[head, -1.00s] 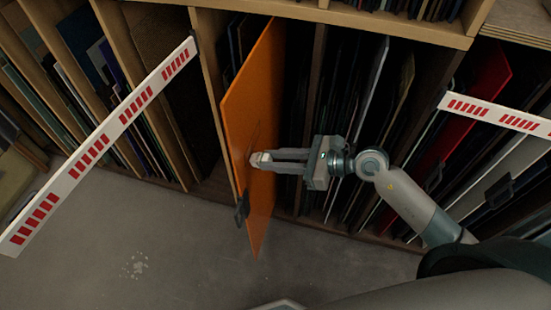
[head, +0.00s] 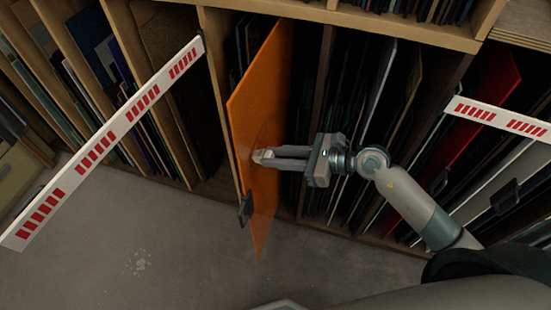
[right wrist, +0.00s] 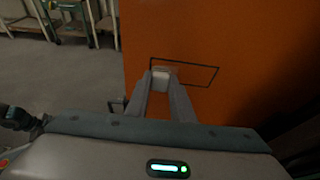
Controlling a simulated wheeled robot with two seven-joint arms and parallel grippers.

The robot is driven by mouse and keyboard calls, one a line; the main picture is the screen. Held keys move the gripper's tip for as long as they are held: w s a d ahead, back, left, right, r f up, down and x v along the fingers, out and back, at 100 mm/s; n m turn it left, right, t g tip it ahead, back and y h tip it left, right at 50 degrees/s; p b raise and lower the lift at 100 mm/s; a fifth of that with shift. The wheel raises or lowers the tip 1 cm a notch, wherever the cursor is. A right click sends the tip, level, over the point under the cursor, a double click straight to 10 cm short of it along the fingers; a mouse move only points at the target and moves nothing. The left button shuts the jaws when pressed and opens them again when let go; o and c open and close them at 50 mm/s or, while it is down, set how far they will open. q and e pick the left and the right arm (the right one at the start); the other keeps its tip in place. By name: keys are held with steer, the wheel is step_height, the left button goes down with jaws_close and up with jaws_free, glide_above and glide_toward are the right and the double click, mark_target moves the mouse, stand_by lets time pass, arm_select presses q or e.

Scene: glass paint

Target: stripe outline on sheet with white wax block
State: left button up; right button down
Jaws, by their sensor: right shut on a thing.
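The orange sheet (head: 262,95) stands tilted, pulled partly out of the rack, and fills much of the right wrist view (right wrist: 230,35). A thin dark four-sided outline (right wrist: 215,76) is drawn on its face. My right gripper (head: 264,155) is shut on the small pale wax block (right wrist: 161,73), held at its fingertips in front of the sheet. In the right wrist view the block covers part of the outline's left end. I cannot tell whether the block touches the sheet. No white stripes show inside the visible outline. My left gripper is not in view.
Wooden racks (head: 215,90) hold many upright sheets on both sides. White bars with red marks cross at left (head: 115,130) and right (head: 500,117). A dark clip (head: 246,209) sits at the orange sheet's lower left edge. Grey floor (head: 150,245) is clear in front.

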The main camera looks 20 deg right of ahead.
steer(key=shift+w+d+b, duration=0.5)
steer(key=shift+w+d, duration=0.35)
steer(key=shift+w, duration=0.2)
steer(key=shift+w, duration=0.1)
